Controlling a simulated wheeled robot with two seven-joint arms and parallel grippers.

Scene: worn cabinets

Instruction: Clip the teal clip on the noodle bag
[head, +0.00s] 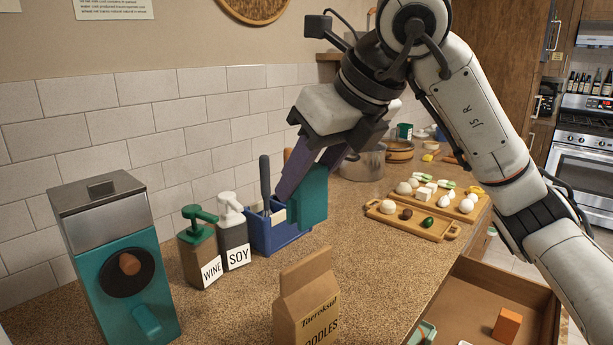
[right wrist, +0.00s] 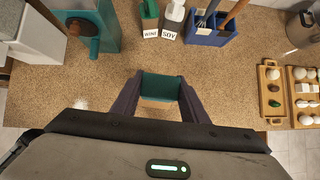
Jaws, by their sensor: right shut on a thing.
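The noodle bag (head: 305,300), a brown paper bag with a folded top, stands upright on the counter at the bottom middle of the head view. It does not show in the right wrist view. My right gripper (head: 304,188) is shut on the teal clip (head: 313,197) and holds it in the air, beyond the bag in the picture and apart from it. In the right wrist view the teal clip (right wrist: 162,88) sits between the two purple fingers. My left gripper is not in view.
A teal machine (head: 125,265), a wine bottle (head: 197,250), a soy bottle (head: 233,235) and a blue utensil holder (head: 265,233) stand along the wall. Food boards (head: 412,222) lie farther back. An open drawer (head: 475,300) holds an orange block (head: 507,325). Counter around the bag is clear.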

